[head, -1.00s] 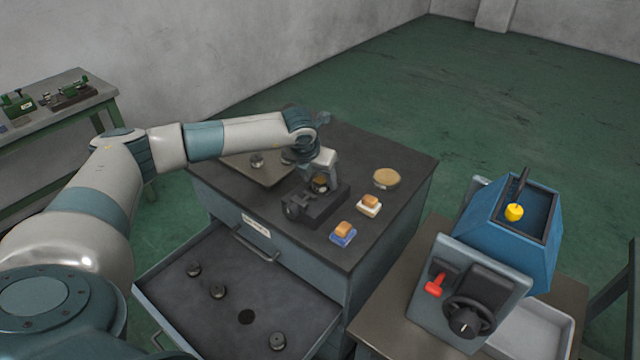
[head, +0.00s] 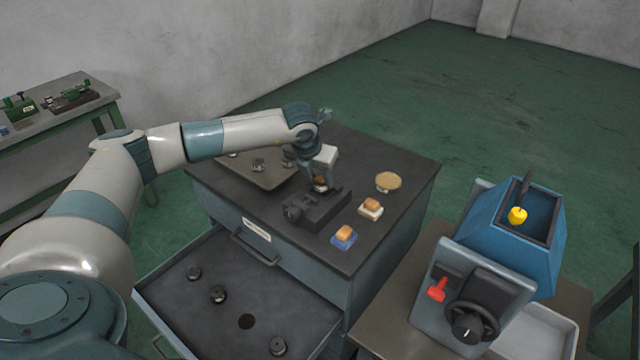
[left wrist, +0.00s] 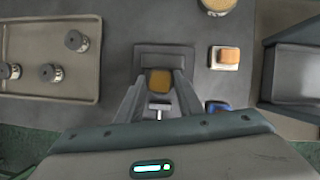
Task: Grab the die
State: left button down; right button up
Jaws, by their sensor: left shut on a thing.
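My right gripper is in neither view.
A tray (head: 285,180) with several dark round pieces lies behind the block. The open drawer (head: 215,325) holds several round pieces. A blue machine (head: 500,250) stands right.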

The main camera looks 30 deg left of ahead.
pick_arm(q)
notch_tip(320, 180, up, 2)
jog(key=shift+r+b, duration=0.15)
jog(key=shift+b, duration=0.65)
jog(key=d+r+b, duration=0.4)
jog(key=d+r, duration=0.3)
jog(key=d, duration=0.4)
jog(key=shift+d+r+b, duration=0.15)
jog(key=shift+d+b, duration=0.2)
jog(key=shift+d, duration=0.05)
